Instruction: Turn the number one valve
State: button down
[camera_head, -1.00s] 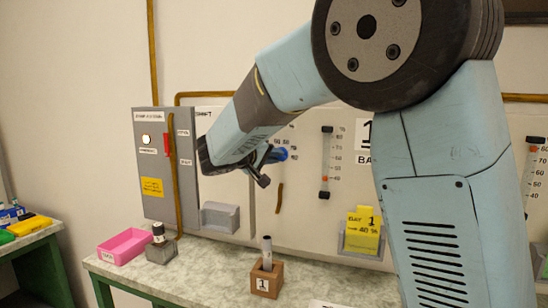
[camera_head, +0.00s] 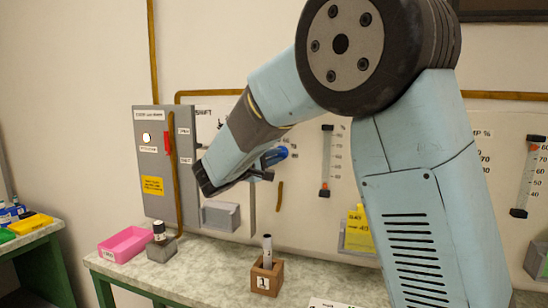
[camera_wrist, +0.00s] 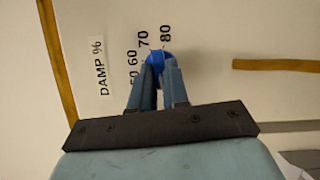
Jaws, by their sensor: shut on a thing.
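A blue valve knob (camera_head: 276,155) is on the wall panel, mostly behind my arm's end in the head view. The wrist view shows the blue knob (camera_wrist: 156,58) between my fingertips, beside a "DAMP %" scale (camera_wrist: 134,62) near the 70 and 80 marks. My gripper (camera_wrist: 158,70) is shut on it; the gripper (camera_head: 266,166) also shows in the head view. A gauge (camera_head: 326,160) with a red marker low on its scale is right of the knob. The knob's number label is not visible.
A yellow card (camera_head: 355,232) in a holder is partly behind my arm. On the bench (camera_head: 215,270) are a pink tray (camera_head: 125,245), a grey block with a dark-topped rod, and a wooden block (camera_head: 264,281) marked 1 holding a rod. A grey cabinet (camera_head: 150,205) stands left.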

jog(key=shift+f+n, duration=0.35)
jog(key=shift+n, duration=0.05)
jog(key=c, duration=1.3)
grip_release()
jog(key=shift+a, duration=0.1)
jog(key=shift+c, duration=0.2)
jog(key=shift+o, duration=1.1)
jog(key=shift+r, duration=0.15)
jog(key=v, duration=1.3)
jog(key=shift+s+a+f, duration=0.2)
jog(key=shift+s+f, duration=0.05)
jog(key=shift+d, duration=0.1)
